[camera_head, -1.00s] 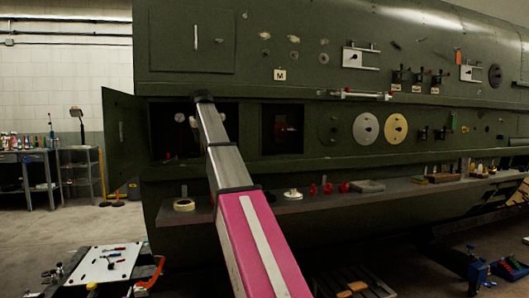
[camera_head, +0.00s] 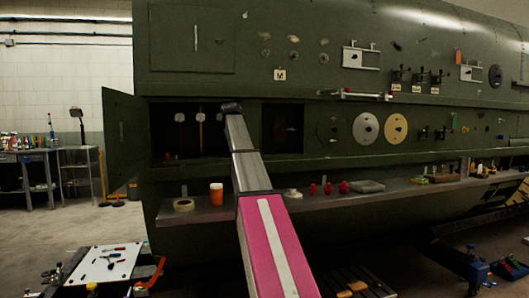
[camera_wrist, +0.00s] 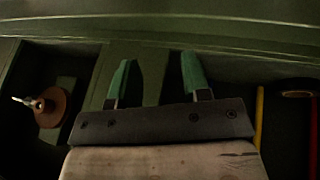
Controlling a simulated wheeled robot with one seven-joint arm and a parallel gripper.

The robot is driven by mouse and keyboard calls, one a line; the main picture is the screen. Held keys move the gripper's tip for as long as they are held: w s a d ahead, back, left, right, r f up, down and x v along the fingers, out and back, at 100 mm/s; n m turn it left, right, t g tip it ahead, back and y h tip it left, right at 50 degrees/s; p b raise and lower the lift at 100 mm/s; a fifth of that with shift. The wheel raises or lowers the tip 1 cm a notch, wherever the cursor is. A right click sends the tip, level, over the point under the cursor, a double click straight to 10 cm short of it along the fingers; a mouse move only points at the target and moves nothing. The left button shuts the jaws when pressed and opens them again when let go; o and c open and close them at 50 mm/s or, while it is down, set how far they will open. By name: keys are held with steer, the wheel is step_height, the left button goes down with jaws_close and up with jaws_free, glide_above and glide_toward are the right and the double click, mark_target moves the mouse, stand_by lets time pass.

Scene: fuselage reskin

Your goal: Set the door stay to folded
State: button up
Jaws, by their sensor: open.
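An open green door (camera_head: 122,142) stands at the left end of the fuselage side, swung out from a dark open bay (camera_head: 165,140). A small light strip shows on the door; I cannot tell whether it is the stay, and no stay can be made out clearly. My arm reaches up to the panel between the two bays. The wrist view shows my gripper (camera_wrist: 157,80) with two green fingers apart and nothing between them, facing a green panel strip. In the head view the fingers are hidden behind the arm's end.
A red and a yellow rod (camera_wrist: 259,115) are in the left bay. A red-brown round part (camera_wrist: 50,107) is in the other bay. The shelf (camera_head: 215,205) below carries an orange cup (camera_head: 216,194), a tape roll (camera_head: 183,204) and several red parts.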

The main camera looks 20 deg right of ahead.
steer(key=s+d+f+m+h, duration=0.1)
steer(key=s+d+f+h, duration=0.1)
steer(key=d, duration=1)
steer(key=shift+f+m+g, duration=0.3)
steer(key=shift+f+g, duration=0.1)
steer(key=shift+f, duration=0.05)
